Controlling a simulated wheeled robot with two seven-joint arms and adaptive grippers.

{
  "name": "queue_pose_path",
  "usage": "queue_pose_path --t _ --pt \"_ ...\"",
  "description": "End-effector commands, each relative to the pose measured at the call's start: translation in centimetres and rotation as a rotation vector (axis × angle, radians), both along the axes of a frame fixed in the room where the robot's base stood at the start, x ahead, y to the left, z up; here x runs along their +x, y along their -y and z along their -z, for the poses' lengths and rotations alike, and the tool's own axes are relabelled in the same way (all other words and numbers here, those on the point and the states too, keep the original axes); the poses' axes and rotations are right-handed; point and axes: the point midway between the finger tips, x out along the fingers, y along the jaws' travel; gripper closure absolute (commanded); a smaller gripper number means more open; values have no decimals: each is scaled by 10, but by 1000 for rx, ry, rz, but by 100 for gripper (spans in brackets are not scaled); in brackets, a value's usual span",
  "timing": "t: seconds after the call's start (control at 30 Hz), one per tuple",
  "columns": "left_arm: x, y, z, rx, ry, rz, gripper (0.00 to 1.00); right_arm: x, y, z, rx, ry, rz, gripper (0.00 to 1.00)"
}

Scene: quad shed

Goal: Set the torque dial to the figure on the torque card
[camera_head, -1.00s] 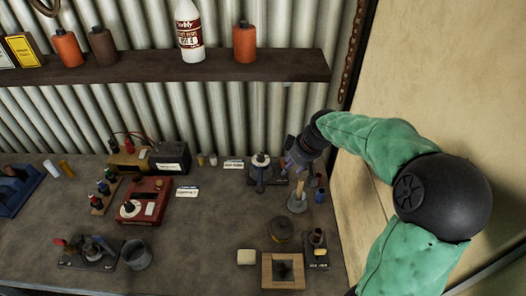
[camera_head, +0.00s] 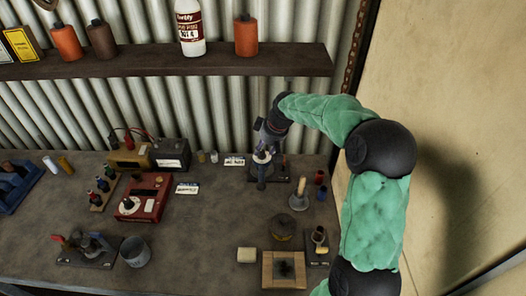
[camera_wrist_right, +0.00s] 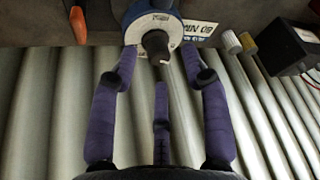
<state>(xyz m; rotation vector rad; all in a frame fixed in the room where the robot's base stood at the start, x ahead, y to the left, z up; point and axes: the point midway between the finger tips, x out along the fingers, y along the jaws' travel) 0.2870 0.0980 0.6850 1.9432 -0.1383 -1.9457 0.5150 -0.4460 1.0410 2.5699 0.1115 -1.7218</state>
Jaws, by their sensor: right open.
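The torque dial (camera_head: 262,157) is a pale ring with a dark central knob on a dark stand at the back of the bench. In the right wrist view the dial (camera_wrist_right: 136,30) shows its marked white face and black knob; its setting is too small to read. My right gripper (camera_head: 262,166) is open over the dial from behind. In the wrist view its purple fingers (camera_wrist_right: 160,62) spread around the knob, apparently not closed on it. A white card (camera_head: 235,160) stands left of the dial; in the wrist view the card (camera_wrist_right: 202,28) is upside down, partly hidden. My left gripper is out of view.
A candle-like post on a round base (camera_head: 299,197) and small red and blue cylinders stand right of the dial. A red box (camera_head: 145,197) with its own knob and another card (camera_head: 187,188) lie left. A shelf (camera_head: 150,68) overhangs the back.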

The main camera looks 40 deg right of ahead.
Motion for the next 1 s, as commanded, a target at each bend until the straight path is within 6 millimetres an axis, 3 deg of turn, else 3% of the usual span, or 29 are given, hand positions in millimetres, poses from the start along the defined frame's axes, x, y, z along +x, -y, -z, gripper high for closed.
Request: queue_pose_path --t 0.2,0.57,0.73,1.0 --pt "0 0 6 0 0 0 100 8 0 19 -1 2 0 53" --pt "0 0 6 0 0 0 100 9 0 21 -2 2 1 53" --pt "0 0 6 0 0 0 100 9 0 21 -1 3 0 100" --pt "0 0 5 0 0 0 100 10 -1 20 -1 5 7 100"
